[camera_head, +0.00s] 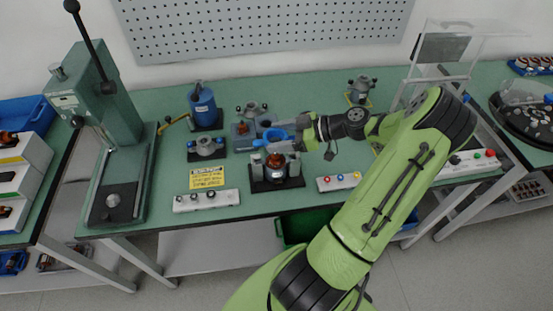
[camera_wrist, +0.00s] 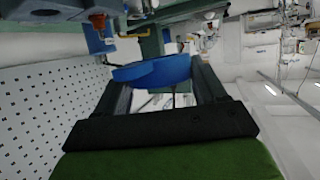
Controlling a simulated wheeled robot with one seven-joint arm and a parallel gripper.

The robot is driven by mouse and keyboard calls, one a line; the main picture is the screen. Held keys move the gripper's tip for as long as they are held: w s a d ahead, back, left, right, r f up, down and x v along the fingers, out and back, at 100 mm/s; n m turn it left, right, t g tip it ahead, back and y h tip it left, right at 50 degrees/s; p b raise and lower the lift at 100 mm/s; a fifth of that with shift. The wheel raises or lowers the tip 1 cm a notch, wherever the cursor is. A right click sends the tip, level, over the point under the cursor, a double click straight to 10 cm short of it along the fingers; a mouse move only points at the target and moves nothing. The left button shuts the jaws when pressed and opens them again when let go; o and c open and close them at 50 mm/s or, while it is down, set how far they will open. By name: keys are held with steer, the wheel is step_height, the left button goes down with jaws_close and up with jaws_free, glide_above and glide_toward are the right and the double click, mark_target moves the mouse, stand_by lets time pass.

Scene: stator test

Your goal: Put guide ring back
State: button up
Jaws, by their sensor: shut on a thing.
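A blue guide ring (camera_head: 274,134) is held in my gripper (camera_head: 292,134), above the bench and just behind the stator fixture. In the wrist view the ring (camera_wrist: 152,73) lies across the space between the two dark fingers (camera_wrist: 160,85), and the jaws are shut on it. The stator fixture (camera_head: 256,185) has a dark base and grey side blocks, with a copper-wound stator (camera_head: 275,163) in its middle. The ring is apart from the stator in the head view. The exact gap between them cannot be told.
A green press (camera_head: 108,95) stands at the left. A blue canister (camera_head: 203,106), a grey fixture (camera_head: 206,146) and another fixture (camera_head: 251,110) stand near my gripper. Button boxes (camera_head: 206,201) and (camera_head: 339,182) line the front edge. A yellow sign (camera_head: 207,178) lies on the green bench (camera_head: 160,90).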

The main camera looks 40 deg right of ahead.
mark_target(277, 156)
step_height(277, 156, down, 9)
steer(key=shift+r+b, duration=0.15)
steer(key=shift+b, duration=0.8)
steer(key=o, duration=1)
steer(key=shift+r, duration=0.1)
steer(key=shift+p, duration=0.3)
